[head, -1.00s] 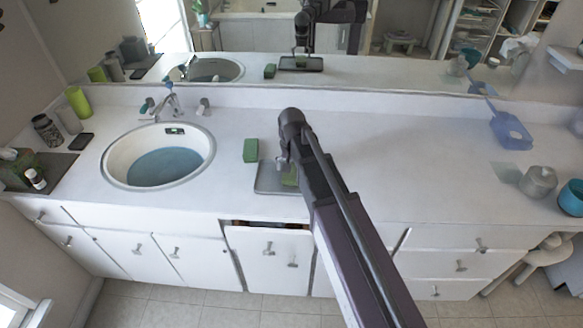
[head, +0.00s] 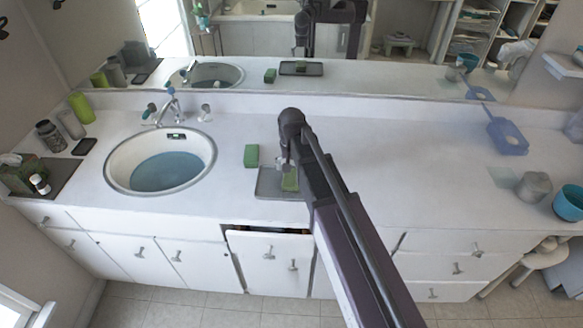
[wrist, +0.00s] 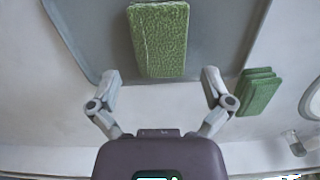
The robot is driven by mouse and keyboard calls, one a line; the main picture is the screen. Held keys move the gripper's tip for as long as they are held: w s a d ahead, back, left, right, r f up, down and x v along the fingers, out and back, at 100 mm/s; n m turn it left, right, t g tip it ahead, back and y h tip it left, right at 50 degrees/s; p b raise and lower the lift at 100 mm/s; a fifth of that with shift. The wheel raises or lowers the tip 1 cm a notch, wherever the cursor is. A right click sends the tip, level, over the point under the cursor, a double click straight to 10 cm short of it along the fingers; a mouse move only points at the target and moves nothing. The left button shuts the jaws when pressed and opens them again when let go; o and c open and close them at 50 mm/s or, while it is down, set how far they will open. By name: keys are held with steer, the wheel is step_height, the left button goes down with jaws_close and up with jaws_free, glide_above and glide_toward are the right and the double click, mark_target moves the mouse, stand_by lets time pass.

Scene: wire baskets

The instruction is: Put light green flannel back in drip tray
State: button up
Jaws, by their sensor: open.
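A light green flannel (head: 290,183), a folded rectangular pad, lies on the grey drip tray (head: 268,186) on the counter. In the wrist view the flannel (wrist: 160,40) lies flat on the tray (wrist: 85,30), within its rim. My gripper (head: 284,166) is above the tray. In the wrist view its two fingers (wrist: 160,82) are spread wide and empty, on either side of the flannel's near end and apart from it. My arm hides the tray's right side in the head view.
A darker green folded cloth or block (head: 251,156) is on the counter left of the tray; it also shows in the wrist view (wrist: 258,92). A round sink (head: 160,170) is further left. The counter right of my arm is mostly clear, with a blue scoop-like item (head: 507,137) far right.

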steer(key=shift+r+p, duration=0.95)
steer(key=shift+r, duration=0.05)
steer(key=shift+r, duration=0.25)
steer(key=shift+d, duration=0.1)
stand_by(0.4)
steer(key=s+d, duration=0.6)
steer(key=d, duration=0.3)
steer(key=s+d, duration=0.7)
steer(key=d, duration=0.3)
steer(key=shift+n, duration=0.4)
